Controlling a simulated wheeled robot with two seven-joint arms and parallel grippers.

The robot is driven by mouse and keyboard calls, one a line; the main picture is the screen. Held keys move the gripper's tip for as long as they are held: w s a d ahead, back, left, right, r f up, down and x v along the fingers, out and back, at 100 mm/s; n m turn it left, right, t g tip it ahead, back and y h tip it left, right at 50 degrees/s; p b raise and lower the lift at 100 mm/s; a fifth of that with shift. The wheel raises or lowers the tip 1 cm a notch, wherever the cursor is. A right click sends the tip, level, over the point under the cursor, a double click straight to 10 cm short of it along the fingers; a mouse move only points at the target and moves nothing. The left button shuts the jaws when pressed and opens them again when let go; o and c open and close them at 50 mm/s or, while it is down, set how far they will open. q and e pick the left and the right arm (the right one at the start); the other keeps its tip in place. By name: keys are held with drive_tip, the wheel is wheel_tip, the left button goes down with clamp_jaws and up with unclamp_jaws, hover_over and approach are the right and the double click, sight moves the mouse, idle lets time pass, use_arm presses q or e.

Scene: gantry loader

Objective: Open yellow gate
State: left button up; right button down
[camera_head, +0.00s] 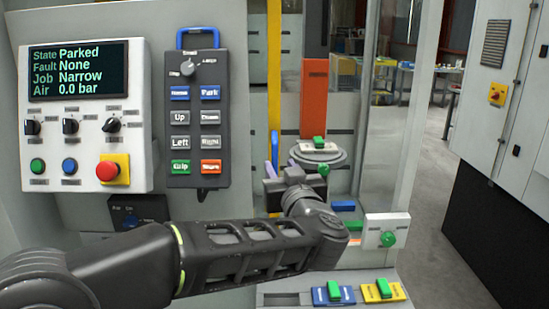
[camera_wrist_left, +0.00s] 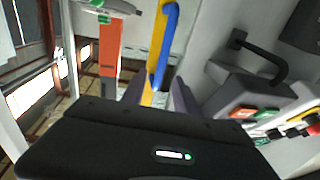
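The yellow gate edge (camera_head: 274,60) is a tall upright yellow bar in the head view. A blue handle (camera_head: 274,146) is on its lower part. In the left wrist view the yellow bar (camera_wrist_left: 157,42) and the blue handle (camera_wrist_left: 167,45) rise from between the finger tips. My left gripper (camera_head: 284,168) is at the lower part of the bar. Its two fingers (camera_wrist_left: 158,94) stand apart, one on each side of the bar and handle. I cannot tell whether either finger touches the handle. The gripper body hides the handle's lower end. My right gripper is not in view.
A control panel (camera_head: 90,75) with a red stop button and a pendant (camera_head: 195,130) with a blue grip are at left. An orange column (camera_head: 314,95) stands behind the gate edge above a round fixture (camera_head: 318,153). Green-topped blocks (camera_head: 334,292) sit on the front ledge.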

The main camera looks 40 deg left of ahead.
sight(275, 159)
use_arm(q)
drive_tip(key=p+x, duration=0.1)
drive_tip(key=x, duration=0.5)
drive_tip(key=shift+w+a, duration=0.1)
drive_tip(key=shift+c, duration=0.3)
clamp_jaws()
idle(1.0)
